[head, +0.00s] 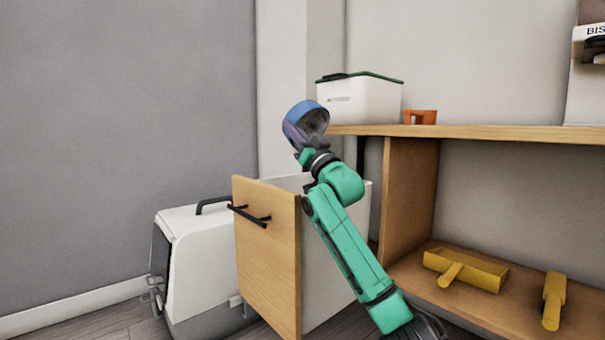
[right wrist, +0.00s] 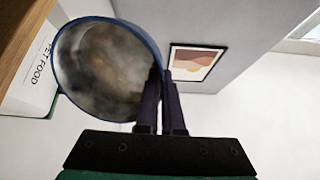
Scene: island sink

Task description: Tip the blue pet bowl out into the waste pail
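The blue pet bowl (head: 296,109) is tipped on its side, its opening turned towards the right of the head view. In the right wrist view the bowl (right wrist: 73,32) shows a grey inside with blurry brownish patches; I cannot tell whether these are loose contents. My right gripper (head: 294,131) is shut on its rim; the dark fingers (right wrist: 160,78) show in the right wrist view. The bowl is held above a white pail (head: 314,275) behind a pulled-out wooden drawer front (head: 265,255). The pail's inside is hidden. My left gripper is out of view.
A white pet food box (head: 360,103) with a green-edged lid and an orange object (head: 420,117) stand on the counter (head: 480,132). A yellow dustpan (head: 465,268) and a yellow tool (head: 553,300) lie on the lower shelf. A grey-white pet carrier (head: 200,250) stands left of the drawer.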

